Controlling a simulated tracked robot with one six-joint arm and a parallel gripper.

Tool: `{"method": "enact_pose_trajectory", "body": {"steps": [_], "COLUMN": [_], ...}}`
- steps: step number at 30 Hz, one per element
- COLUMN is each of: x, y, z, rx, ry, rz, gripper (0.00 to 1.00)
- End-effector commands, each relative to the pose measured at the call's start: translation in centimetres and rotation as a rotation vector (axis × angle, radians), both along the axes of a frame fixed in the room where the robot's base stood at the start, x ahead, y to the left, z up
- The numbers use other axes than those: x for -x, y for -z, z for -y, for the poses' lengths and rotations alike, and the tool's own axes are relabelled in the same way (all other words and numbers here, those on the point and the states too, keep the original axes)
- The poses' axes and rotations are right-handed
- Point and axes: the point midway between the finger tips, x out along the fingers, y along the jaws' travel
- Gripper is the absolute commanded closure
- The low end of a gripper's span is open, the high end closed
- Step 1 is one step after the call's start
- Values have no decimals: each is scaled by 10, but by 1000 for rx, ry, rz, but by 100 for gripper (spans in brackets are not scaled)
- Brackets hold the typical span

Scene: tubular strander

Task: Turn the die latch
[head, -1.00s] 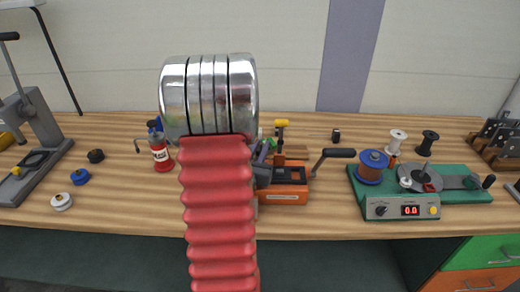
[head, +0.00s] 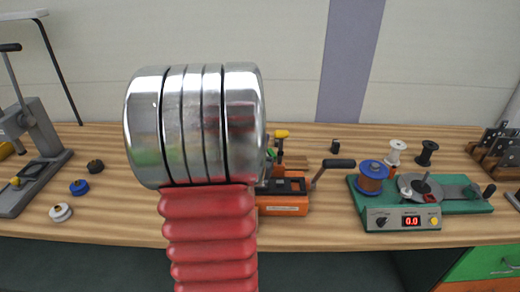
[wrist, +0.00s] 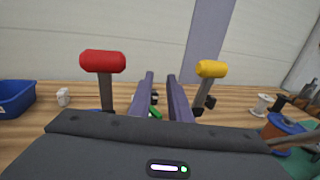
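A lever with a yellow knob (wrist: 211,69) stands upright right of my gripper (wrist: 161,77) in the wrist view. A second lever with a red knob (wrist: 103,61) stands to its left. I cannot tell which lever is the die latch. The yellow knob (head: 281,134) also shows in the head view, at the back of the orange machine (head: 284,206). My gripper's two purple-grey fingers point forward between the levers, apart with a narrow empty gap. They touch neither knob. In the head view my arm hides the red knob and most of my gripper.
A black crank handle (head: 338,163) sticks out right of the orange machine. A blue and copper spool (head: 371,178) stands by a green winder (head: 440,205) with a display. A grey press (head: 38,150) is at left. A blue bin (wrist: 14,98) shows in the wrist view.

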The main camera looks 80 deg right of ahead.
Motion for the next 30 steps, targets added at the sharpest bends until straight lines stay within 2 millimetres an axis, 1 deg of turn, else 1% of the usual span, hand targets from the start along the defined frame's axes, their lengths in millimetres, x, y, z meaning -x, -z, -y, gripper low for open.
{"method": "enact_pose_trajectory", "body": {"steps": [1, 3, 8, 19, 20, 24, 30], "x": [0, 1, 1, 1, 1, 1, -1], "y": [-7, -14, -25, -29, -29, -30, -39], "z": [0, 0, 0, 0, 0, -1, -4], "rx": [4, 4, 2, -1, -1, 1, 12], "ry": [0, 1, 1, 1, 1, 3, 19], "rz": [2, 1, 0, -1, -1, 3, 34], "gripper": [83, 83, 83, 83, 82, 72, 72]}}
